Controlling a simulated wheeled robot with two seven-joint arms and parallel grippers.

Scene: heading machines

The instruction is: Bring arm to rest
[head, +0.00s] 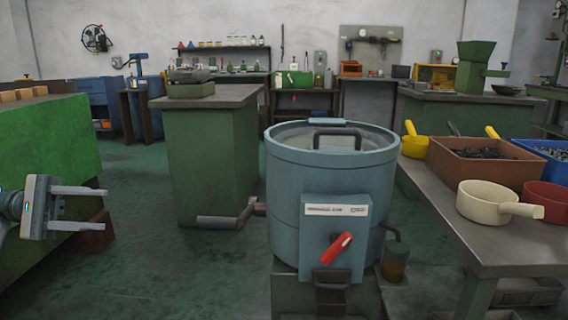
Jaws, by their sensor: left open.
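My left gripper (78,208) comes in from the left edge of the head view. Its two pale fingers point right and stand apart, with nothing between them. It is in front of a green machine body (50,150) and well to the left of the blue-grey drum (285,190). My right gripper and right arm are not in the picture.
The drum has a lid handle and a red lever (336,248). At right, a metal table (500,240) holds a cream pan (490,203), a brown bin (475,165) and a blue bin. A green cabinet (212,150) stands behind. The floor between gripper and drum is clear.

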